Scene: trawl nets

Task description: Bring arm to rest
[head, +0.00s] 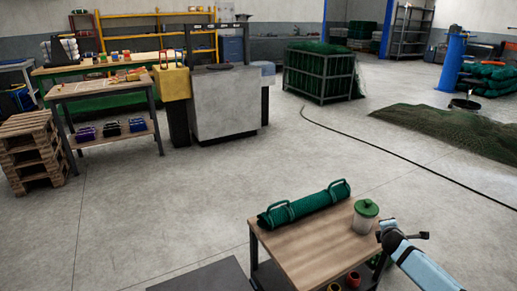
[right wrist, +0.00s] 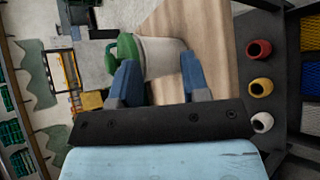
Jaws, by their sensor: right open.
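My right gripper (head: 392,232) comes in from the lower right of the head view, at the right edge of a small wooden-topped table (head: 305,245). In the right wrist view its two blue fingers (right wrist: 158,80) are apart, with nothing gripped between them. A white jar with a green lid (head: 363,221) stands on the table close to the fingertips. The jar also shows in the right wrist view (right wrist: 162,57), just beyond the fingers and partly covered by them. My left gripper is not in view.
A rolled green net bundle with handles (head: 305,204) lies along the table's far edge. Red, yellow and white spools (right wrist: 260,88) sit beside the tabletop in the wrist view. A dark mat (head: 205,276) is left of the table. The floor beyond is open.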

